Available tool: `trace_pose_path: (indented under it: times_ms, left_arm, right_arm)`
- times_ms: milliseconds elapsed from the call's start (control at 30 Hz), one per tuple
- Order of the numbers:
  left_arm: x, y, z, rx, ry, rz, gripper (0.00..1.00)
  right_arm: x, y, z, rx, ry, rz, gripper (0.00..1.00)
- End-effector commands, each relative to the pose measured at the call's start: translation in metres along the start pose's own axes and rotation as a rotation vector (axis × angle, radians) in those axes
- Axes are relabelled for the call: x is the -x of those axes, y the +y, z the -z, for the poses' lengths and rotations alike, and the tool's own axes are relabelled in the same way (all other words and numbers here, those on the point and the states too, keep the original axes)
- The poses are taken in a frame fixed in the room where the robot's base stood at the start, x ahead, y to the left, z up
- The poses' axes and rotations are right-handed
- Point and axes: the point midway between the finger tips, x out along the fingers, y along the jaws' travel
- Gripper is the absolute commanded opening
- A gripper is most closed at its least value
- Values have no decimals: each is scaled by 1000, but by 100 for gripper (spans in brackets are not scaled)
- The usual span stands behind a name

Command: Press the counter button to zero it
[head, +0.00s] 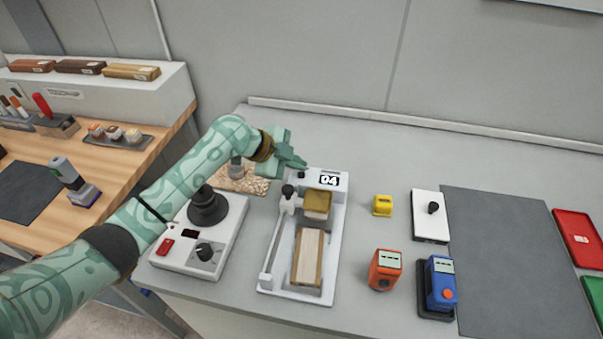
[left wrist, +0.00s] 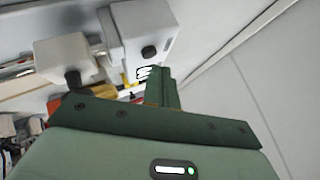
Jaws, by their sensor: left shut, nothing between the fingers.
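The roller coater (head: 333,250) is a long white machine in the middle of the head view. The counter display (head: 329,181) on its back end reads 04. The black counter button (head: 301,175) is just left of the display. My left gripper (head: 302,164) is shut and empty, its fingertips close above and behind the button; I cannot tell whether they touch it. In the left wrist view the button (left wrist: 149,52) shows apart from the shut fingers (left wrist: 162,90), and the display (left wrist: 144,73) is partly hidden behind them. My right gripper is not in view.
A wooden block (head: 308,258) lies in the coater's bed. A white device with a black knob (head: 204,252) stands to the left. A yellow box (head: 382,205), an orange device (head: 384,270), a blue device (head: 440,285) and a dark mat (head: 510,260) are on the right. The back of the table is clear.

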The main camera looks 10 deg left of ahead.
Motion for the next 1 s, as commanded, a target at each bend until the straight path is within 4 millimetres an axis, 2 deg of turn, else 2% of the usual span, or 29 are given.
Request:
trace_pose_path:
  times_ms: [1000]
  left_arm:
    - [-8,7,-6,1,-1,-1,0]
  right_arm:
    - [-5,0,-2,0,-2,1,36]
